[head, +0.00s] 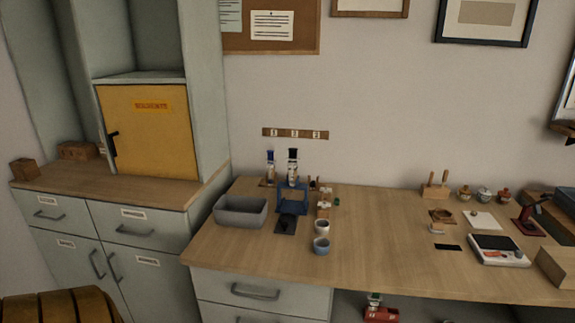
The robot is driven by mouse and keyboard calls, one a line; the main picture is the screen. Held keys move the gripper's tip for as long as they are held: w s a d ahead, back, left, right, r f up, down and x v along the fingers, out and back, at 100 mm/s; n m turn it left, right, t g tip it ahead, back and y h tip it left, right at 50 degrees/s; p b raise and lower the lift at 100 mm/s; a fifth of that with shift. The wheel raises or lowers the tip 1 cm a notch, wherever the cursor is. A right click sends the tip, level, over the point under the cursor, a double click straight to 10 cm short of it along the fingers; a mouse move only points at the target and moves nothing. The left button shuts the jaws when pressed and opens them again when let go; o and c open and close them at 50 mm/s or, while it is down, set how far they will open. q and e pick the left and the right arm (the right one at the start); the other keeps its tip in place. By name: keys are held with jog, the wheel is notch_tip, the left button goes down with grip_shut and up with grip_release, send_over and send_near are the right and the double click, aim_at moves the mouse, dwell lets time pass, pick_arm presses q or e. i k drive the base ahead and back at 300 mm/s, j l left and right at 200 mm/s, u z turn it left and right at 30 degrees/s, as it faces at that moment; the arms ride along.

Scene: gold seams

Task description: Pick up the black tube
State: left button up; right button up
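Two slim upright items with dark tops stand at the back left of the wooden table. One has a black top (293,154) and a pale body; the other, to its left, has a dark blue top (270,155). The black-topped one may be the black tube, but it is too small to tell. A blue frame (292,199) stands in front of them and hides their lower parts. A flat black piece (286,224) lies before the frame. Neither of my grippers is in view.
A grey bin (241,211) stands left of the frame. Two small cups (321,246) are at its front right. A white scale-like device (498,250) and a dark red stand (527,221) are at the right. The table's middle (380,240) is clear.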

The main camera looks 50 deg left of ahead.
aim_at(292, 164)
jog(key=u, duration=1.45)
